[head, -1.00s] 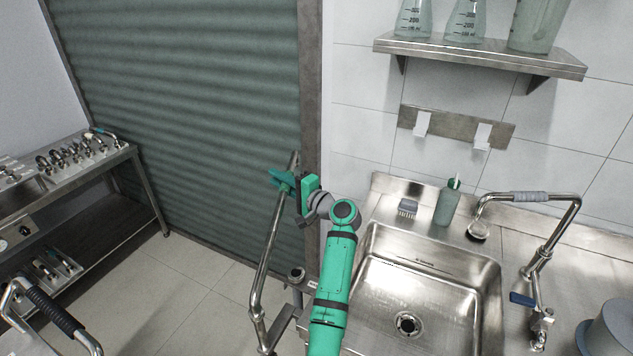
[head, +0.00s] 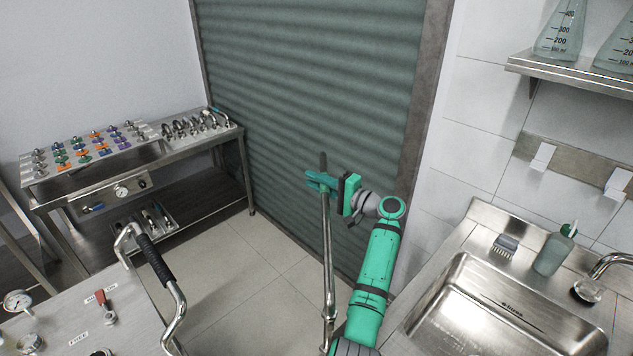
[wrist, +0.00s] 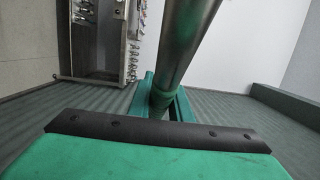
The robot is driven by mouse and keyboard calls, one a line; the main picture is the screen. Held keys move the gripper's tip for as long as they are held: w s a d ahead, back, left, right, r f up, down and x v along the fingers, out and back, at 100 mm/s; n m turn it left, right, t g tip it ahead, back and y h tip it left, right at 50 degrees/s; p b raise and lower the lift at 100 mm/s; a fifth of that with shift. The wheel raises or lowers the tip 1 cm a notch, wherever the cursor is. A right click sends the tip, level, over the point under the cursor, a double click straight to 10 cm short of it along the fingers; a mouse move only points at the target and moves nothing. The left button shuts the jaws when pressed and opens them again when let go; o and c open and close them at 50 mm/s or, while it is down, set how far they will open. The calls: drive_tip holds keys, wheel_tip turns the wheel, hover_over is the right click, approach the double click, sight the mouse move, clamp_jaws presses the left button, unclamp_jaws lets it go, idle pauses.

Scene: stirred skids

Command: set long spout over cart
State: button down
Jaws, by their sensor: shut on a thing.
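The long spout (head: 326,250) is a slim metal pipe standing nearly upright in the head view, with a joint low on it. My gripper (head: 322,182) is shut around it near its upper end, and a short length sticks up above the fingers. In the wrist view the pipe (wrist: 185,45) runs between the green fingers (wrist: 160,105). The lower end of the spout is cut off by the frame. A steel top with a bent handle with a black grip (head: 152,258) is at lower left; I cannot tell whether this is the cart.
A gauge (head: 18,302) and a red-handled valve (head: 106,308) sit on the lower-left top. A steel bench (head: 150,158) with several fittings stands behind. A sink (head: 500,310) is at right, a shutter (head: 310,90) at back. Tiled floor (head: 265,265) is open between.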

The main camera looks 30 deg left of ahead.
drive_tip(key=shift+s+a+f, duration=0.1)
drive_tip(key=shift+s, duration=0.1)
drive_tip(key=c, duration=1.6)
unclamp_jaws()
drive_tip(key=shift+a, duration=0.1)
